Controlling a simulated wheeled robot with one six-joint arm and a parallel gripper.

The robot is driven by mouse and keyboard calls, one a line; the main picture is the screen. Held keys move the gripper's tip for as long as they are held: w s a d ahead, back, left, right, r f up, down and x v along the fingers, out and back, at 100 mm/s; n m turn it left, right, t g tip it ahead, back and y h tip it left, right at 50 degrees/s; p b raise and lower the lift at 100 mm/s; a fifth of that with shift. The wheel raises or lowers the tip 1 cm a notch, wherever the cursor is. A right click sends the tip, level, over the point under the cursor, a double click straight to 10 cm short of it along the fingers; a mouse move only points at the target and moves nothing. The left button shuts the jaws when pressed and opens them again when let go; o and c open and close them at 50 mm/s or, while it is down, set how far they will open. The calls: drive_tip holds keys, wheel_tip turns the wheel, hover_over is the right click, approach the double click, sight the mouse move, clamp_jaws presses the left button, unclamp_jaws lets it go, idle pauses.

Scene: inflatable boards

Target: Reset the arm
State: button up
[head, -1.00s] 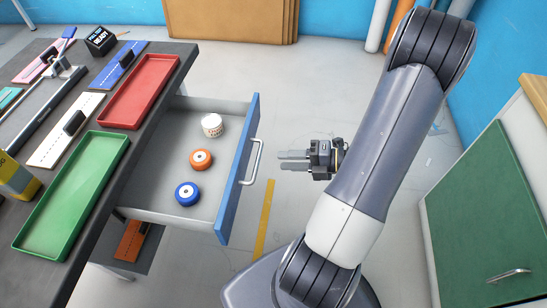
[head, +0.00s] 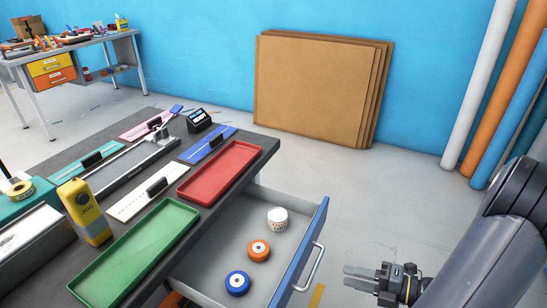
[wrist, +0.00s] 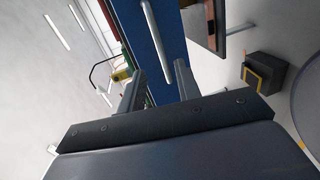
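My gripper (head: 361,278) is at the lower right of the head view, just right of the open drawer's handle (head: 312,268) and apart from it. Its two fingers point left, with a gap between them and nothing held. In the wrist view the fingers (wrist: 160,88) stand apart, and a blue panel shows beyond them. My arm runs down the right edge of the head view, its lower part cut off.
The dark workbench (head: 262,146) bears a red tray (head: 222,170), a green tray (head: 135,255) and a yellow bottle-like object (head: 84,212). Brown boards (head: 315,90) lean on the blue wall. Coloured rolls (head: 482,85) stand at the right. Floor behind the drawer is clear.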

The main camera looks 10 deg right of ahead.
drive_tip(key=b+x, duration=0.1)
drive_tip(key=x, duration=0.8)
